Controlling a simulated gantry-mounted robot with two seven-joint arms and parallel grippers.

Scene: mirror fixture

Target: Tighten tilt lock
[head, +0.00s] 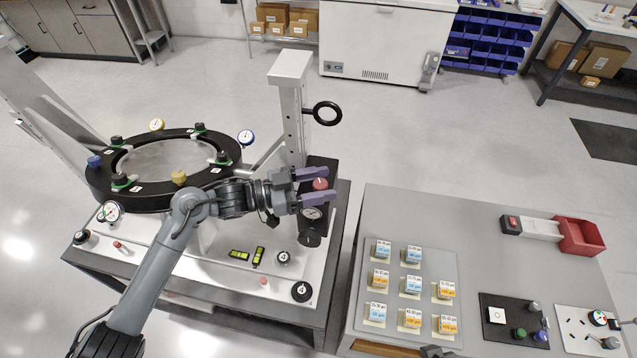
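My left gripper (328,185) reaches in from the lower left, over the right side of the mirror fixture. Its two purple fingers are spread apart, one above and one below a red knob (320,184) on a black block (322,169) beside the upright post. The knob sits between the fingers; whether either finger touches it is too small to tell. No label shows which part is the tilt lock. The black mirror ring (98,184) lies to the left.
A white post (291,120) with a black ring handle (327,113) rises behind the gripper. Black knobs (302,291) and yellow-green levels (239,254) are on the fixture base. A grey table (480,225) at right holds labelled blocks, a red bin (580,237) and trays.

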